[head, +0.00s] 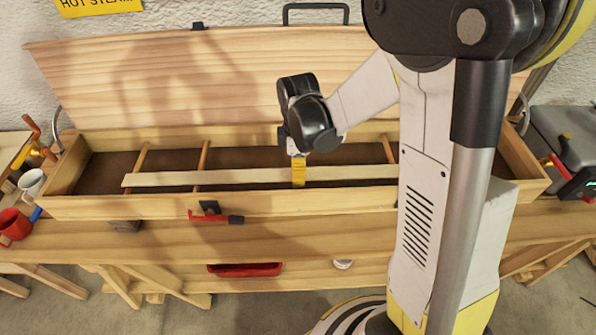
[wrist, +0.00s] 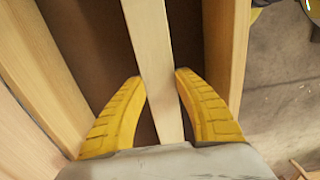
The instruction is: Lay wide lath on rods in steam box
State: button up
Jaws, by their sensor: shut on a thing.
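The wide lath (head: 235,177) is a long pale strip lying lengthwise within the open steam box (head: 120,207). Its left end passes over two wooden rods (head: 202,157); a third rod (head: 388,150) shows to the right, near its other end. Whether it rests on them or hovers just above, I cannot tell. My gripper (head: 299,172) is over the middle of the box, with yellow fingers down. In the wrist view, the fingers (wrist: 159,76) close on both edges of the lath (wrist: 150,35). My arm hides the lath's right end.
The box's lid (head: 190,85) stands open behind it. A latch (head: 212,212) sits on the front wall. A red mug (head: 14,226) and a white mug (head: 32,183) stand at left. A grey machine (head: 572,135) stands at right. A red item (head: 245,269) shows below.

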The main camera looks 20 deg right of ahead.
jog(key=shift+f, duration=0.15)
jog(key=o, duration=1.4)
jog(key=shift+r+p, duration=1.95)
jog(key=shift+r, duration=1.05)
notch_tip(320, 180, up, 7)
jog(key=p, duration=0.5)
